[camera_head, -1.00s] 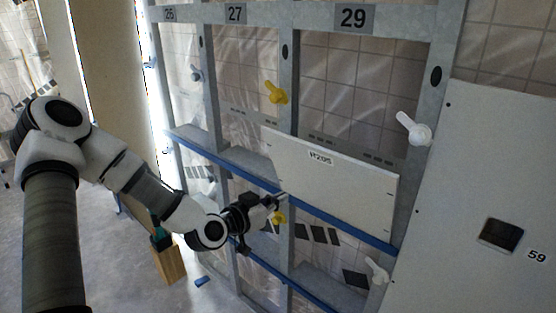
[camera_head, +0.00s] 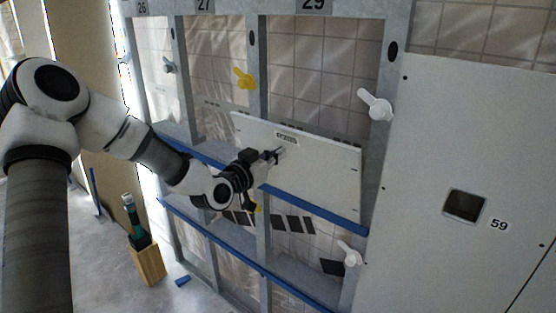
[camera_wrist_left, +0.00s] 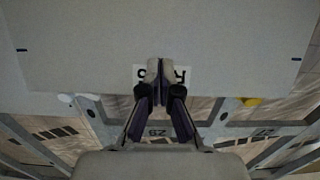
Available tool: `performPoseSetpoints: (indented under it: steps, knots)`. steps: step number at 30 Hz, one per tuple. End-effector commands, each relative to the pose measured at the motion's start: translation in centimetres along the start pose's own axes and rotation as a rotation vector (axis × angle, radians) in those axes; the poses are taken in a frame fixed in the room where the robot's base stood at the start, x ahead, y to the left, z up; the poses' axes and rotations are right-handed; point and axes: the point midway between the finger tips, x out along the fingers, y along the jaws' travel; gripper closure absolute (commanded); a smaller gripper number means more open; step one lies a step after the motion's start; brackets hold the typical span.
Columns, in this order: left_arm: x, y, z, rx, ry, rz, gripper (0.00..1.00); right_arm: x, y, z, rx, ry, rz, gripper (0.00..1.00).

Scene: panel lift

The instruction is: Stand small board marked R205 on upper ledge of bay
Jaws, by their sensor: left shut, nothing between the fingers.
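The white board with the R205 label (camera_head: 325,172) stands upright, leaning, on the upper ledge with blue edge (camera_head: 335,223) in bay 29. Its left end overlaps the post between bays 27 and 29. My left gripper (camera_head: 279,155) is shut and empty, with its fingertips at the board's face just below the label (camera_head: 286,137). In the left wrist view the closed fingers (camera_wrist_left: 160,72) cover the middle of the label, and the board (camera_wrist_left: 90,45) fills the top. I cannot tell whether the fingertips touch it. My right gripper is not in view.
Yellow (camera_head: 245,79) and white (camera_head: 375,104) turn latches sit on the frame posts. A large panel marked 59 (camera_head: 440,150) stands to the right. A lower blue-edged ledge (camera_head: 240,258) runs beneath. A wooden box with a tool (camera_head: 149,264) stands on the floor at left.

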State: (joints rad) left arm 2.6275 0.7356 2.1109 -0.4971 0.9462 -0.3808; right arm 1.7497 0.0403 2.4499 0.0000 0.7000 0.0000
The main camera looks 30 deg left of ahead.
Motion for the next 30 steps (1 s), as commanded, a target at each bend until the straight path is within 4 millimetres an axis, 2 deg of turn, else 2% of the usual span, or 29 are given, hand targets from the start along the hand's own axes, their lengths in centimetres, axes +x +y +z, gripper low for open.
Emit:
performPoseSetpoints:
  steps: [14,30]
  knots:
    - [0.6,0.0,0.0,-0.001,0.000,0.000,1.00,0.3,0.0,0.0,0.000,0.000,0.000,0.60]
    - [2.1,0.0,0.1,-0.001,0.000,-0.001,1.00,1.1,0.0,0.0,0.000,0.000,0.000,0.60]
